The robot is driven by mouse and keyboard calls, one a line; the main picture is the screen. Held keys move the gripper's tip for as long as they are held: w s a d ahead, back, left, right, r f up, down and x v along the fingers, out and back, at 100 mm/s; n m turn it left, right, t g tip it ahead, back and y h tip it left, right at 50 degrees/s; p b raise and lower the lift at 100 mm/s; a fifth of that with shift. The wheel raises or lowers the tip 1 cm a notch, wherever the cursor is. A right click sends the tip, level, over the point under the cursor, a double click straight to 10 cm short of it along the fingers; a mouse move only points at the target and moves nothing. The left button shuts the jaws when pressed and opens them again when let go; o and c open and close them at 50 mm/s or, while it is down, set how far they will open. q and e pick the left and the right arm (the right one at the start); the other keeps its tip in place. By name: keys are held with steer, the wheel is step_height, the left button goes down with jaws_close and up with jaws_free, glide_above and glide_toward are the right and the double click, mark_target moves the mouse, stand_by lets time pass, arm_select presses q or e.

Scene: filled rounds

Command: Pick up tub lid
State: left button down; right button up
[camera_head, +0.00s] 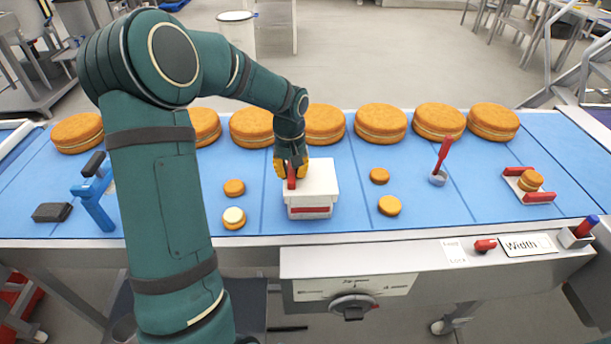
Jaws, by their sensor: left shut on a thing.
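A white square tub (308,211) with a red stripe on its front stands on the blue belt in the middle. Its white tub lid (318,178) lies on top and has a red handle (291,178) at its left part. My left gripper (291,172), with yellow fingers, reaches down from above and is shut on the red handle. The lid appears to rest on the tub; I cannot tell if there is a gap. The fingers hide part of the handle. My right gripper is not in view.
Large round cakes (381,122) stand in a row along the back of the blue belt (345,225). Small rounds (389,205) lie on both sides of the tub. A small cup with a red-handled tool (441,160) and a red-ended holder (528,186) are at right. A blue tool (94,200) stands at left.

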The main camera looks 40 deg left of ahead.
arm_select(q)
step_height(320, 180, up, 10)
steer(key=shift+f+p, duration=0.25)
steer(key=shift+p, duration=0.5)
step_height(320, 180, up, 5)
steer(key=p, duration=0.4)
steer(key=shift+r, duration=0.2)
